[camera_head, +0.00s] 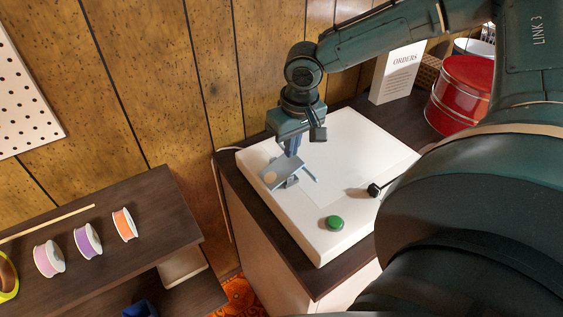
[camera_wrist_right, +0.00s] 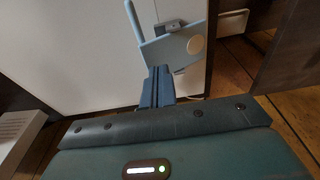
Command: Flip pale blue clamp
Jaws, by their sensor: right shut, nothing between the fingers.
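The pale blue clamp (camera_head: 273,173) sits on the far left part of the white board in the head view. A round tan spot shows on its flat plate and a thin bar sticks out to the right. In the right wrist view the clamp (camera_wrist_right: 176,46) stands just beyond my fingers, with its bar slanting up to the left. My right gripper (camera_head: 291,150) is shut and empty, right at the clamp's plate; its fingers also show in the wrist view (camera_wrist_right: 158,85). Whether they touch the plate, I cannot tell. My left gripper is out of view.
The white board (camera_head: 345,150) also carries a green button (camera_head: 334,222) and a black-knobbed lever (camera_head: 374,190). A red tin (camera_head: 462,92) and an ORDERS box (camera_head: 398,75) stand behind. Ribbon spools (camera_head: 88,241) sit on a dark shelf at left. My right arm covers the right side.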

